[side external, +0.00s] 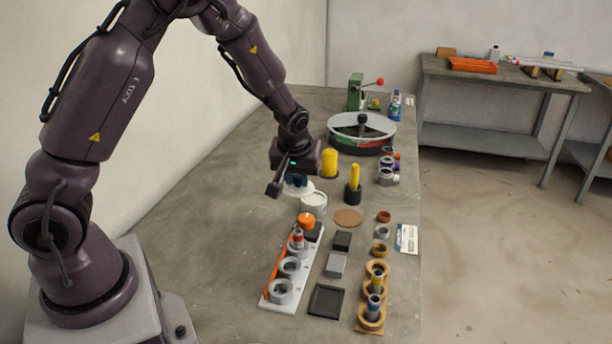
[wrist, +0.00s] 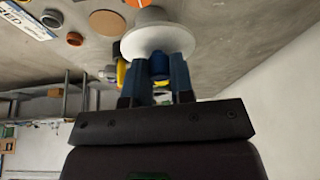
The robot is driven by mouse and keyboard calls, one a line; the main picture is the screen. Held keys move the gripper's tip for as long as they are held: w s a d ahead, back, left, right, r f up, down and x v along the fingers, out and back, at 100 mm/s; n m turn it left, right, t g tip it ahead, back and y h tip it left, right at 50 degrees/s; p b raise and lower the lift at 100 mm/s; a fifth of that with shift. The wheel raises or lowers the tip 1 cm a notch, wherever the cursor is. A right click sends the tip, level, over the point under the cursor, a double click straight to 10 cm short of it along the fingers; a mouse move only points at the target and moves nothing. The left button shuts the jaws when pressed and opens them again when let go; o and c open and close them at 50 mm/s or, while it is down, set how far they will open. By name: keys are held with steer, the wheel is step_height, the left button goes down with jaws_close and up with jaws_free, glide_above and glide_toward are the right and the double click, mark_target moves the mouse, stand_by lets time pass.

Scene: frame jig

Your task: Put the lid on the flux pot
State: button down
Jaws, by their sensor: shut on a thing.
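My gripper (side external: 297,181) is shut on the blue knob of a white round lid (side external: 300,190). In the wrist view, my gripper (wrist: 158,68) has its two blue fingers either side of the knob, with the lid (wrist: 157,38) flat beyond the fingertips. The flux pot (side external: 313,204) is a pale, round, open pot on the bench, just right of and nearer the camera than the lid. Part of a grey round body, probably the pot (wrist: 152,14), shows behind the lid in the wrist view. The gap between lid and pot is hard to judge.
A white rack with grey rings (side external: 281,292) and an orange cap (side external: 306,221) stand in front of the pot. A brown disc (side external: 347,218), yellow cylinder (side external: 329,163) and black holder (side external: 352,194) stand to the right. The bench left of the rack is clear.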

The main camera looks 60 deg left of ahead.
steer(key=w+a+f, duration=0.1)
steer(key=a, duration=0.1)
steer(key=w+a+f, duration=0.1)
steer(key=w+a, duration=0.1)
steer(key=w+a+f, duration=0.1)
steer(key=w+a, duration=0.1)
steer(key=shift+f, duration=0.1)
steer(key=shift+m+t, duration=0.3)
steer(key=shift+m, duration=0.1)
steer(key=shift+w+f, duration=0.45)
steer(key=shift+f, duration=0.25)
steer(key=shift+w+f, duration=0.5)
steer(key=shift+f, duration=0.25)
steer(key=shift+w+f, duration=0.45)
steer(key=shift+f, duration=0.25)
steer(key=shift+f, duration=0.2)
steer(key=shift+f, duration=0.5)
steer(key=c, duration=0.7)
jaws_free()
steer(key=shift+c, duration=0.2)
steer(key=shift+r, duration=0.1)
